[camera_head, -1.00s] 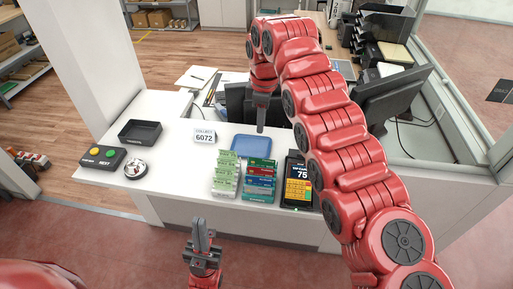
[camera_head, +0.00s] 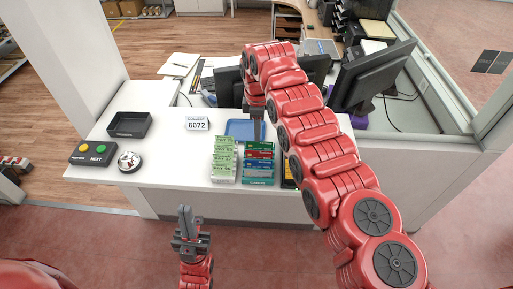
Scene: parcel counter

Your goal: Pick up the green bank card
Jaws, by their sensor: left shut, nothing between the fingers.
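A rack of coloured cards (camera_head: 258,172) stands on the counter, with green, red and blue faces stacked in rows. Green faces show at its back and front; which one is the green bank card I cannot tell for sure at this size. My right gripper (camera_head: 258,137) points down at the back edge of this rack, its fingers seen edge-on, so their opening is unclear. Whether it touches a card I cannot tell. My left gripper (camera_head: 185,220) is shut and empty, pointing up in front of the counter, below its edge.
Pale green-and-white packs (camera_head: 224,160) stand close left of the rack. A blue tray (camera_head: 240,127) lies behind. A payment terminal (camera_head: 289,177) is mostly hidden by my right arm. A number sign (camera_head: 196,122), black tray (camera_head: 130,125), bell (camera_head: 129,161) and button box (camera_head: 93,154) stand left.

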